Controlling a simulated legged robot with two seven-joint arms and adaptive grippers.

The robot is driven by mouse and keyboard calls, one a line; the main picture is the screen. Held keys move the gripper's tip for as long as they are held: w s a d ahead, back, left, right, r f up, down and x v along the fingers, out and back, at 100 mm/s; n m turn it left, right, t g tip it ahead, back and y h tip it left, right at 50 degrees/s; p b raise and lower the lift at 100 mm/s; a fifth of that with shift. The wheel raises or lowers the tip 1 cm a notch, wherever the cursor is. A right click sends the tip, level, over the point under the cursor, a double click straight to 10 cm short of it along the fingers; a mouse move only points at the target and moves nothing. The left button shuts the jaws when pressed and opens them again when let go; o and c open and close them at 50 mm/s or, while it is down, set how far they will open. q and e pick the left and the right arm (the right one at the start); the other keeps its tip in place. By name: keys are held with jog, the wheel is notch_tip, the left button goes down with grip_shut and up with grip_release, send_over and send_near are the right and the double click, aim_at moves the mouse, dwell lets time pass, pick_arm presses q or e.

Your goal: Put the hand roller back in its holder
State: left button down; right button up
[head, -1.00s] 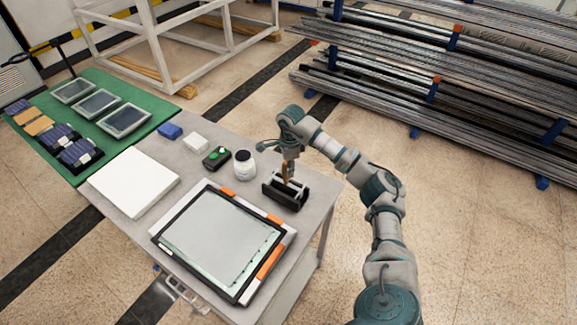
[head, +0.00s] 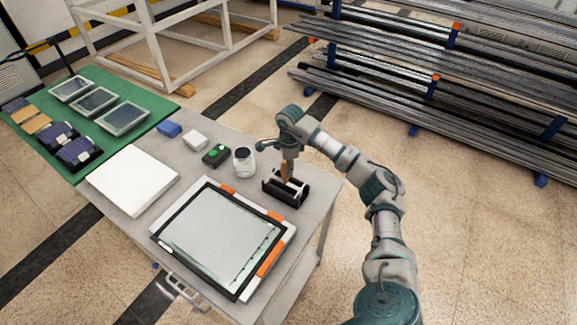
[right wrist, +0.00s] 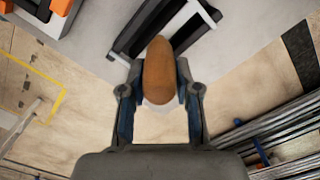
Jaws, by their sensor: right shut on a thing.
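The hand roller shows as a brown wooden handle (right wrist: 158,75) in the right wrist view, between the two fingers of my right gripper (right wrist: 159,85). The handle also shows small in the head view (head: 285,173). My right gripper (head: 288,163) is shut on it from above. The black holder (head: 293,194) stands on the table near its right edge, directly below the gripper. In the right wrist view, the holder's dark rails (right wrist: 150,28) lie just beyond the handle. The roller's lower end is hidden, so I cannot tell how deeply it sits in the holder. My left gripper is not in view.
On the grey table (head: 225,135) stand a white jar (head: 244,162), a black box with a green button (head: 216,155), a white block (head: 194,140), a blue block (head: 168,130), a white stack (head: 133,180) and a framed panel (head: 222,238). A green mat (head: 150,110) adjoins at left.

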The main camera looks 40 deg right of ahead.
jog(key=shift+f, duration=0.1)
jog(key=o, duration=1.1)
jog(key=shift+a, duration=0.1)
jog(key=shift+c, duration=0.2)
jog(key=shift+o, duration=0.2)
jog(key=shift+d, duration=0.2)
notch_tip(320, 180, up, 12)
jog(key=shift+d, duration=0.2)
